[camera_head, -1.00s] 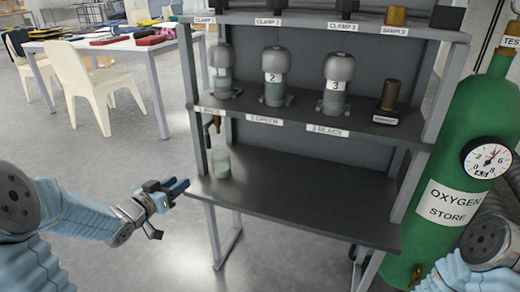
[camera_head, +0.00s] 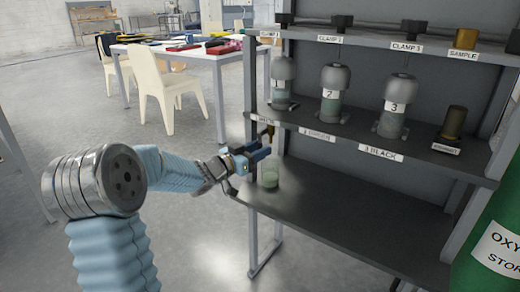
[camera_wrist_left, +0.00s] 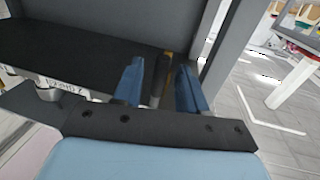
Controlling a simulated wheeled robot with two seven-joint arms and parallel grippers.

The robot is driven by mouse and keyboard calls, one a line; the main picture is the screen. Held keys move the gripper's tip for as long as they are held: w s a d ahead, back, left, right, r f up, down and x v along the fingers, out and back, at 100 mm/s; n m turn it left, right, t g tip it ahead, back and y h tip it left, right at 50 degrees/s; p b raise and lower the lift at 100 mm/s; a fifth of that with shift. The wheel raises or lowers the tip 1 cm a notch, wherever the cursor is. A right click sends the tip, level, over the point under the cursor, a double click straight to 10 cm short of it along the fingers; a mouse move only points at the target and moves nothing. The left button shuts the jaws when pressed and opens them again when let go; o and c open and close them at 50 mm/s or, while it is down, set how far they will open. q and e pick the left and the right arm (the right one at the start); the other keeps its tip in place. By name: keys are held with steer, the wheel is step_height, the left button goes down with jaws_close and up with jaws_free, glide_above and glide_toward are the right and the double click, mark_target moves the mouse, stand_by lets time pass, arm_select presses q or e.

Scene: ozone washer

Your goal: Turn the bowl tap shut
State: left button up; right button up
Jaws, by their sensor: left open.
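The bowl tap (camera_head: 268,130) is a small brass fitting below the left end of the labelled middle shelf. A glass with pale green liquid (camera_head: 270,177) stands on the lower shelf below it. My left gripper (camera_head: 262,151) is open beside the tap, just above the glass, and partly hides the tap. In the left wrist view the two blue fingers (camera_wrist_left: 160,74) stand apart. A dark bar (camera_wrist_left: 157,82) and a bit of brass (camera_wrist_left: 168,66) show between them. I cannot tell whether the fingers touch the tap. My right gripper is out of view.
The rack's left upright (camera_head: 250,85) is close to my left gripper. Several capped bottles stand on the middle shelf (camera_head: 355,137). The lower shelf (camera_head: 350,222) is mostly bare. A green oxygen cylinder (camera_head: 490,225) stands at the right edge.

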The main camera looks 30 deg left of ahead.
arm_select(q)
steer(key=shift+w+d, duration=0.15)
steer(key=shift+w, duration=0.25)
steer(key=shift+c, duration=0.4)
jaws_close()
steer(key=shift+d+n, duration=0.1)
steer(key=shift+n, duration=0.2)
steer(key=shift+s+d+r+n+t+y+b, duration=0.15)
steer(key=shift+d+r+n+t+y, duration=0.45)
steer(key=shift+n, duration=2.35)
steer(key=shift+d+r+n+t+y+b, duration=0.3)
steer(key=shift+d+r+n, duration=0.45)
steer(key=shift+n, duration=2.25)
steer(key=shift+s+d+r+n+t+y+b, duration=0.1)
steer(key=shift+d+r+n+t+y, duration=0.55)
steer(key=shift+n, duration=2.3)
steer(key=shift+d+g, duration=0.15)
steer(key=shift+g, duration=0.1)
